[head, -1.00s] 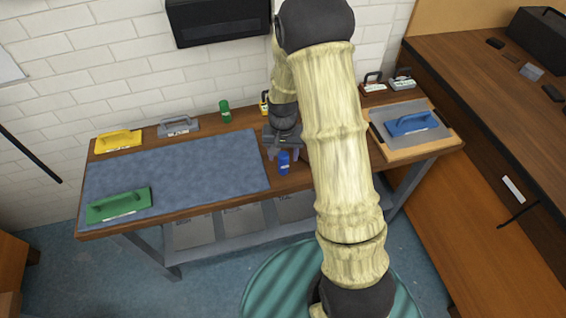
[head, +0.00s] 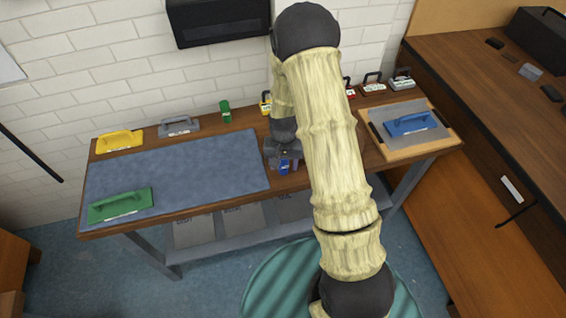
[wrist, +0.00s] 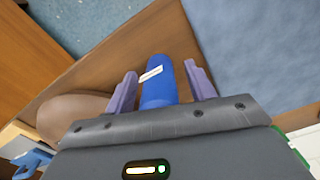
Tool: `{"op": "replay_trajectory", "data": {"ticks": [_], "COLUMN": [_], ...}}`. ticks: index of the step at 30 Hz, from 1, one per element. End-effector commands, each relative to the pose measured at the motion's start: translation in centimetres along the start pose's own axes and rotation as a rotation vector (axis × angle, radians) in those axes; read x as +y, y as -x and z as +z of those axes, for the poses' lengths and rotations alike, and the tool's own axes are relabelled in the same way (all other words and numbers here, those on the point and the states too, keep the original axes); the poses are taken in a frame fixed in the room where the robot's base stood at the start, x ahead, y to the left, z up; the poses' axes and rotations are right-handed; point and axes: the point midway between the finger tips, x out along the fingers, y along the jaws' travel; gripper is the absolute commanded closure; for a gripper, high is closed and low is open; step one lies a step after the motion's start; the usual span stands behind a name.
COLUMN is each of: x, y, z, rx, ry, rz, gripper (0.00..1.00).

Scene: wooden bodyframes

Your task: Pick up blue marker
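The blue marker (head: 284,167) is a short, thick blue cylinder with a white label near the front edge of the workbench. In the wrist view the blue marker (wrist: 158,82) lies between the two purple fingers of my gripper (wrist: 160,85). The fingers are apart, with a visible gap on each side of the marker. In the head view my gripper (head: 285,162) is right over the marker and hides part of it.
A blue-grey mat (head: 180,175) covers the left of the bench, with a green trowel (head: 120,205) on it. Yellow (head: 120,141) and grey (head: 179,126) trowels and a green cylinder (head: 226,112) stand behind. A wooden tray (head: 425,147) with a blue trowel (head: 408,124) is at right.

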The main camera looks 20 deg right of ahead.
Motion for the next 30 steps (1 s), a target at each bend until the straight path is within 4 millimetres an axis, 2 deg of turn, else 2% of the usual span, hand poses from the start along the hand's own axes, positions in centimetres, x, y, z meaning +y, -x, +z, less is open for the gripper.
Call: {"op": "replay_trajectory", "data": {"ticks": [1, 7, 15, 20, 23, 30], "x": [0.0, 0.0, 0.0, 0.0, 0.0, -0.1], "y": [0.0, 0.0, 0.1, 1.0, 2.3, 6.7], "z": [0.0, 0.0, 0.0, -0.1, -0.1, -0.1], "rx": [0.0, 0.0, 0.001, 0.003, 0.004, 0.006], "ry": [0.0, 0.0, 0.0, 0.0, 0.0, 0.001], "rz": [0.0, 0.0, 0.0, -0.001, -0.001, -0.002], "gripper": [0.55, 0.94, 0.94, 0.94, 0.94, 0.94]}}
